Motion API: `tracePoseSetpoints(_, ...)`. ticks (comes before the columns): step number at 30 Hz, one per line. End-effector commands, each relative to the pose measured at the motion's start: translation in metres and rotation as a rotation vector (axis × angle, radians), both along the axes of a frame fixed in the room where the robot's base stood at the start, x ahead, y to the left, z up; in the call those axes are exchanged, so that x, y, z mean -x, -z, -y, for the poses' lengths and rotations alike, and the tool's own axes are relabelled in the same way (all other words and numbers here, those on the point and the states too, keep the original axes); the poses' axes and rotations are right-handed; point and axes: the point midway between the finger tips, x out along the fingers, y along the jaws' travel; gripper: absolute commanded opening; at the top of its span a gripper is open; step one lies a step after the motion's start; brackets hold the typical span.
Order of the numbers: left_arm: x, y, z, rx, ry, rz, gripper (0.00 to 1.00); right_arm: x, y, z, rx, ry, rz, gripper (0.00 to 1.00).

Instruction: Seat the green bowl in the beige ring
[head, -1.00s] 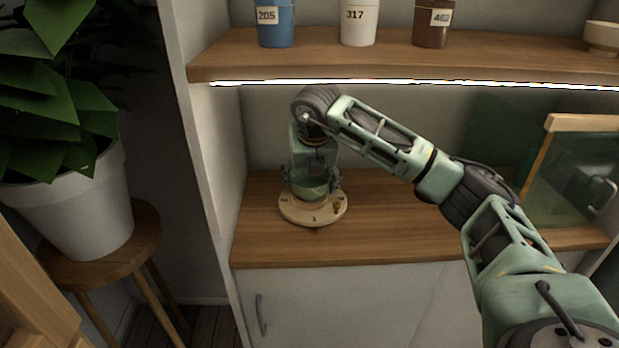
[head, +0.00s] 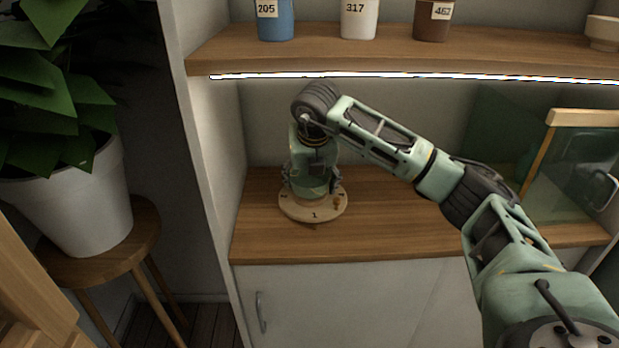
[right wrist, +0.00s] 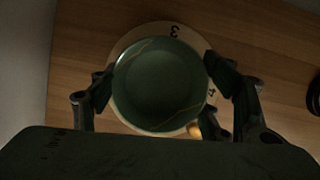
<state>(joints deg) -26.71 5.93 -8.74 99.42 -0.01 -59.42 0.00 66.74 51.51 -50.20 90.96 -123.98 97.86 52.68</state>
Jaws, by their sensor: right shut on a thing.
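The green bowl (head: 313,187) is between the fingers of my right gripper (head: 312,184), which is shut on it. In the right wrist view the bowl (right wrist: 158,88) shows from above, dark green with thin gold seams, with a finger of the gripper (right wrist: 158,86) on each side. The beige ring (head: 300,213) is a round, flat piece with numbers on it, lying on the wooden counter. It also shows around the bowl's edge in the right wrist view (right wrist: 186,33). The bowl is directly over its middle and hides it. I cannot tell whether the bowl is fully down. My left gripper is not in view.
A shelf (head: 400,60) above the counter (head: 400,220) bears a blue cup (head: 275,22), a white cup (head: 359,22) and a brown cup (head: 431,22). A glass case (head: 570,180) stands at right. A potted plant (head: 75,200) stands on a stool at left.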

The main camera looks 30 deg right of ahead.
Motion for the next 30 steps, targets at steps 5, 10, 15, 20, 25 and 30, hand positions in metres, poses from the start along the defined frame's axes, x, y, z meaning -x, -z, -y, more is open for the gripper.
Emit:
tracePoseSetpoints(5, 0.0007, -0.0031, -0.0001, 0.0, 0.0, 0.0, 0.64, -0.0001, 0.0017, 0.0002, 0.0, 0.0, 0.001, 0.39)
tracePoseSetpoints(10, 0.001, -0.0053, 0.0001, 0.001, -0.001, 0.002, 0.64, -0.0001, 0.0021, 0.0001, 0.0, 0.0, 0.001, 0.39)
tracePoseSetpoints(15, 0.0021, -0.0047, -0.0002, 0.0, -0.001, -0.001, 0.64, 0.0, 0.0023, 0.0001, 0.0, 0.0, 0.0, 0.39)
tracePoseSetpoints(20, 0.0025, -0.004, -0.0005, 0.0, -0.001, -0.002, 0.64, 0.0001, 0.0025, 0.0001, 0.0, 0.0, 0.0, 0.71)
tracePoseSetpoints(25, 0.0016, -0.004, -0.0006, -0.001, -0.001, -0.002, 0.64, 0.0001, 0.0025, 0.0001, 0.0, 0.0, 0.0, 0.86)
tracePoseSetpoints(30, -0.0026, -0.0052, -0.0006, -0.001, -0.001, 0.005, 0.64, 0.0, 0.0024, 0.0, 0.0, 0.0, 0.0, 0.92)
